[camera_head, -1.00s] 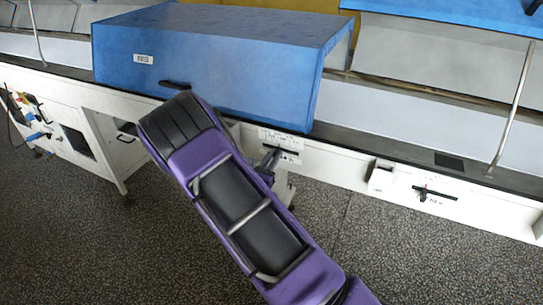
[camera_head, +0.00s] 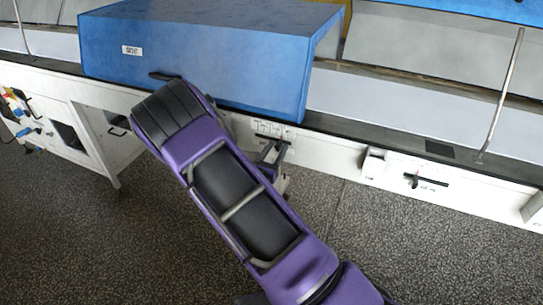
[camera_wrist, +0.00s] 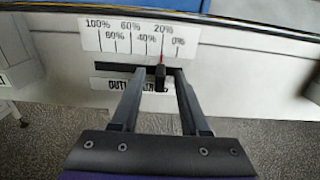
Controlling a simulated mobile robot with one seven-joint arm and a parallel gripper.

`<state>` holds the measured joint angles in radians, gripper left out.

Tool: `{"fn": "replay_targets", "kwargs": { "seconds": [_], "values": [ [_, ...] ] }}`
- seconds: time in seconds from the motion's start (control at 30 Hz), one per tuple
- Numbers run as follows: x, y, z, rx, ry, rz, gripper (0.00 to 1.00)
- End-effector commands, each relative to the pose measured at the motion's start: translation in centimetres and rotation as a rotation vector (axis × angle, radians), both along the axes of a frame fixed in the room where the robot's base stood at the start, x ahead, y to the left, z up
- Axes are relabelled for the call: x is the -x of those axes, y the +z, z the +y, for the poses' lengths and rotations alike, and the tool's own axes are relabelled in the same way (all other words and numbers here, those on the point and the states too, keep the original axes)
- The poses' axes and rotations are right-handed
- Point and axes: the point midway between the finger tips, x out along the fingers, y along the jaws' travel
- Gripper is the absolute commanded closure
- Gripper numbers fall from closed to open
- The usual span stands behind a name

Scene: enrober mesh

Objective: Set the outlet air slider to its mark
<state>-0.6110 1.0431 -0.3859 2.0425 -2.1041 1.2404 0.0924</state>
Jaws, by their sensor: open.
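The outlet air slider is a black knob (camera_wrist: 161,77) in a dark horizontal slot, under a white scale plate (camera_wrist: 137,38) marked from 100% at left to 0% at right. A thin red line stands just above the knob, by the 20% tick; I cannot tell whether it is the mark or part of the knob. The label below is partly hidden by my left finger. My gripper (camera_wrist: 160,72) is open, its fingers on either side of the knob with visible gaps. In the head view my gripper (camera_head: 276,150) is at the panel below the scale plate (camera_head: 270,129).
A blue hood (camera_head: 210,60) stands above the white machine frame. A second slider (camera_head: 414,181) with a dark slot is farther right, beside a small white box (camera_head: 374,164). Blue and coloured controls (camera_head: 25,118) are at the far left. The speckled floor in front is clear.

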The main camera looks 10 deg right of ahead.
Motion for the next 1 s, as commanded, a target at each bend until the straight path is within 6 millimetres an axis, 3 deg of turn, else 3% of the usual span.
{"fn": "replay_targets", "kwargs": {
  "seconds": [0.17, 0.7, 1.0],
  "values": [
    [1.6, 0.0, 1.3, -0.001, 0.003, 0.002, 0.55],
    [11.7, 0.0, 8.6, -0.001, 0.005, 0.002, 0.55],
    [14.0, 0.0, 10.2, -0.001, 0.001, 0.001, 0.55]
  ]
}}
